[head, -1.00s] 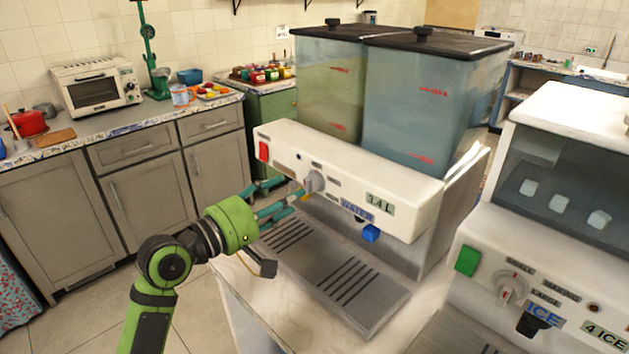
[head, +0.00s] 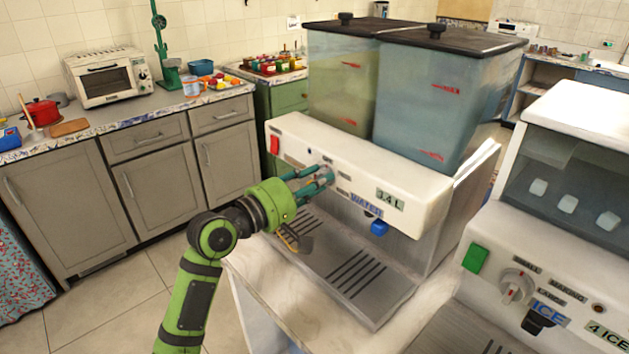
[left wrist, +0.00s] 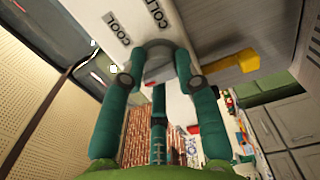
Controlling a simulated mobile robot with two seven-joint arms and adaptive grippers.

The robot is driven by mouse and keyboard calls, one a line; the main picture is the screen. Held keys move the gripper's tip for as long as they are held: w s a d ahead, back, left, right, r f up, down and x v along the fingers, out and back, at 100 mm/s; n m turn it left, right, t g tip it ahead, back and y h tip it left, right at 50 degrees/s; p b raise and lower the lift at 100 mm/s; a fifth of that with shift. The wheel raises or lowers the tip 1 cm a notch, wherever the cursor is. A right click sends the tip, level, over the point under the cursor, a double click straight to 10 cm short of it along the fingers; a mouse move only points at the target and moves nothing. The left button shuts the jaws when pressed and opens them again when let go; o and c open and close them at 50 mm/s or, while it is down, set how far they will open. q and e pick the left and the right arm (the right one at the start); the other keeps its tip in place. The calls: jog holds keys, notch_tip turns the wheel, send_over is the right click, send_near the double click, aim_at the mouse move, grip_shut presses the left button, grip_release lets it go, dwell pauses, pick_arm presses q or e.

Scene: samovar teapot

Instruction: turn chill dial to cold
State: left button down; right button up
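The chill dial (head: 327,173) is a small grey knob on the white front panel of the water dispenser (head: 400,182). My left gripper (head: 322,180) is at the panel with its teal fingers around the dial and partly hiding it in the head view. In the left wrist view the grey dial (left wrist: 160,62) sits between the two fingertips of the left gripper (left wrist: 158,58). The fingers are apart; firm contact on the dial cannot be made out. The printed words COOL (left wrist: 120,28) and COLD (left wrist: 155,14) show just beyond it. My right gripper is not in view.
A red switch (head: 275,145) is left of the dial and a blue tap (head: 379,228) is right of it. The metal drip tray (head: 350,275) lies below. The ice machine (head: 560,250) stands at the right. Cabinets with a toaster oven (head: 108,77) stand behind left.

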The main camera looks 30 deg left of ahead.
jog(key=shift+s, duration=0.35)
pick_arm(q)
jog(key=shift+m, duration=0.4)
jog(key=m+p, duration=0.4)
jog(key=m, duration=1.9)
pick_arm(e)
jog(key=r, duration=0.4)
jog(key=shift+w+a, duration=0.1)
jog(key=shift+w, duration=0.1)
